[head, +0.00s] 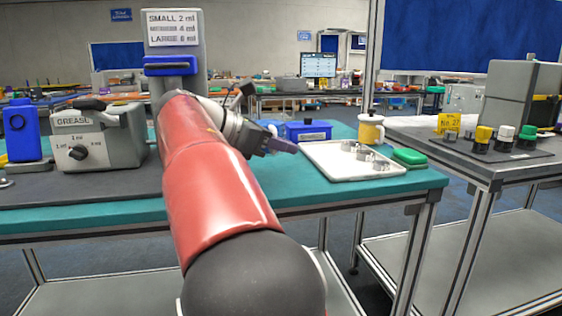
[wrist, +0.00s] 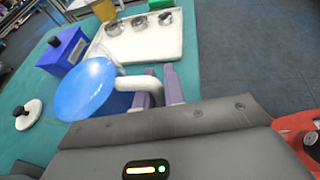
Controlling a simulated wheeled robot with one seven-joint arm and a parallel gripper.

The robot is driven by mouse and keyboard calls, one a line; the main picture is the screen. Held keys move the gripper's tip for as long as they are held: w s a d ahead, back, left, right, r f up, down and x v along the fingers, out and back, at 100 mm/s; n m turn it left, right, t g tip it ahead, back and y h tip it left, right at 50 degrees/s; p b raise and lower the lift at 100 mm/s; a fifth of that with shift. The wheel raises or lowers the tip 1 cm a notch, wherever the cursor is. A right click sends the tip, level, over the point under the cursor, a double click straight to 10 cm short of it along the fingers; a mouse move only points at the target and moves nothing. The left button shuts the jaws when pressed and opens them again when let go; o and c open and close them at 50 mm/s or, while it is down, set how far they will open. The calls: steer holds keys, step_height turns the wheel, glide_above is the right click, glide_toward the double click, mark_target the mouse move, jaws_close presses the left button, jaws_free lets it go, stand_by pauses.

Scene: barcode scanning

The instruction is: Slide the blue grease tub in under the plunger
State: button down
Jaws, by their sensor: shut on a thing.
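The blue grease tub (wrist: 86,90) shows in the wrist view as a glossy round blue body with a white curved handle. My gripper (wrist: 160,88) is shut on that handle with its purple fingers, and the tub sits to their left. In the head view my gripper (head: 285,146) is over the teal table, and the tub is mostly hidden there. The grey grease machine (head: 100,135) with a dial stands at the left. A tall grey column (head: 176,50) with a volume sign and a blue bar rises behind my arm; I cannot make out the plunger.
A white tray (head: 345,170) with metal pieces lies right of my gripper, near a yellow tub (head: 370,131) and a green block (head: 409,157). A blue box (head: 308,131) stands behind. A white disc with a black knob (wrist: 28,115) lies left in the wrist view.

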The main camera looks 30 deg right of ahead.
steer(key=a+t, duration=0.1)
steer(key=a, duration=0.1)
steer(key=w+a+n+b, duration=0.1)
steer(key=a, duration=0.2)
steer(key=a+f+n+t+b, duration=0.1)
steer(key=a, duration=0.1)
steer(key=shift+w+a+t, duration=0.25)
steer(key=shift+t, duration=0.05)
steer(key=s+a+f+n+t+b, duration=0.2)
steer(key=a+n+t, duration=0.1)
steer(key=a, duration=0.7)
steer(key=shift+y, duration=0.4)
steer(key=shift+w+d+f+p, duration=0.1)
steer(key=shift+w+d, duration=0.2)
steer(key=shift+w, duration=0.85)
steer(key=shift+w+d+p, duration=0.1)
steer(key=shift+w+d, duration=0.15)
steer(key=shift+w, duration=0.95)
steer(key=shift+w+d+f+p, duration=0.1)
steer(key=shift+w+d, duration=0.2)
steer(key=shift+w, duration=0.85)
steer(key=w+p, duration=0.1)
steer(key=w+d+p, duration=0.1)
steer(key=w, duration=0.1)
steer(key=shift+w+d+f+p, duration=0.2)
steer(key=shift+w+p, duration=0.15)
steer(key=shift+w, duration=0.2)
steer(key=shift+w+d+f+p, duration=0.1)
steer(key=shift+w+f+p, duration=0.1)
steer(key=shift+w+p, duration=0.25)
